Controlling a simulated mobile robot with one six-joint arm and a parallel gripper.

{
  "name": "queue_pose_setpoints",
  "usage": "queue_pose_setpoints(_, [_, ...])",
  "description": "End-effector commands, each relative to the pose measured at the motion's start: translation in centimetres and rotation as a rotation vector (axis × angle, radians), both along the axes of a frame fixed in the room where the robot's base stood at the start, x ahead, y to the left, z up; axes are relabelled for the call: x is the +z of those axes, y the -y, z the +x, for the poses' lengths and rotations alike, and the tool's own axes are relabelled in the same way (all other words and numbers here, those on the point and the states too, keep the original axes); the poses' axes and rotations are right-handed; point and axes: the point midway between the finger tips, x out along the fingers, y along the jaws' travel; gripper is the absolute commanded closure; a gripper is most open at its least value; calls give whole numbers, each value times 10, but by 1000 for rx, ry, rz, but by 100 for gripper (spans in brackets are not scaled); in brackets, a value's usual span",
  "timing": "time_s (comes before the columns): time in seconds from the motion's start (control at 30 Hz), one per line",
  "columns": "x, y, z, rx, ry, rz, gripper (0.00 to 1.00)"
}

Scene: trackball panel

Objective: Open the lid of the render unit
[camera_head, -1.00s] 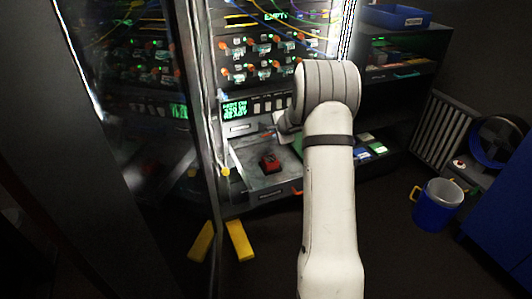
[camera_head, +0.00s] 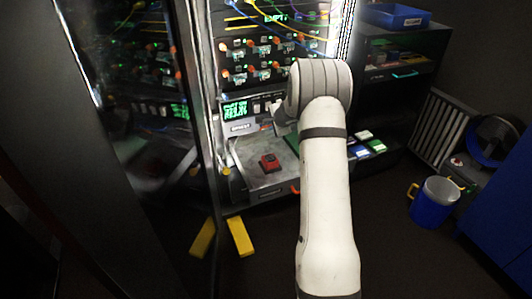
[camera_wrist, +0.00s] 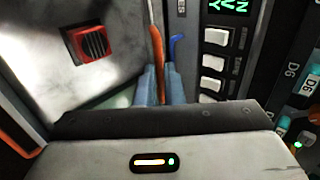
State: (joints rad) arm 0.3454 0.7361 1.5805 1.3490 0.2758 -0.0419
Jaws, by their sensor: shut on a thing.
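In the head view my gripper (camera_head: 280,118) is at the back of a grey tray-like surface, in front of the lit panel, mostly hidden by my white arm. In the wrist view my gripper's blue-grey fingers (camera_wrist: 160,85) are closed around a thin orange-red bar (camera_wrist: 156,45). A red ribbed block (camera_wrist: 88,44) lies on the grey metal surface (camera_wrist: 115,75); it also shows in the head view (camera_head: 269,162). I cannot tell which part is the render unit's lid, or whether the bar belongs to it.
A green text display (camera_head: 235,109) and white switches (camera_wrist: 214,61) are close to my gripper. A glass door (camera_head: 205,130) stands open at left. Shelves (camera_head: 400,60) are at right. A blue bucket (camera_head: 435,203) and a yellow block (camera_head: 240,237) are on the floor.

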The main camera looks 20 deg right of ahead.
Motion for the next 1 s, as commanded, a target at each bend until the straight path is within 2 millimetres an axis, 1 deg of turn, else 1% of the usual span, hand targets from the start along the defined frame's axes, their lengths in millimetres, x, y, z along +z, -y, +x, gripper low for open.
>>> queue_pose_setpoints(0.27, [3,0,2,-1,1,-1,100])
queue_pose_setpoints(0.67, [17,-1,22,1,0,1,100])
queue_pose_setpoints(0.8, [18,-1,27,1,0,1,100])
queue_pose_setpoints(1.0, [17,-1,28,-1,1,1,100])
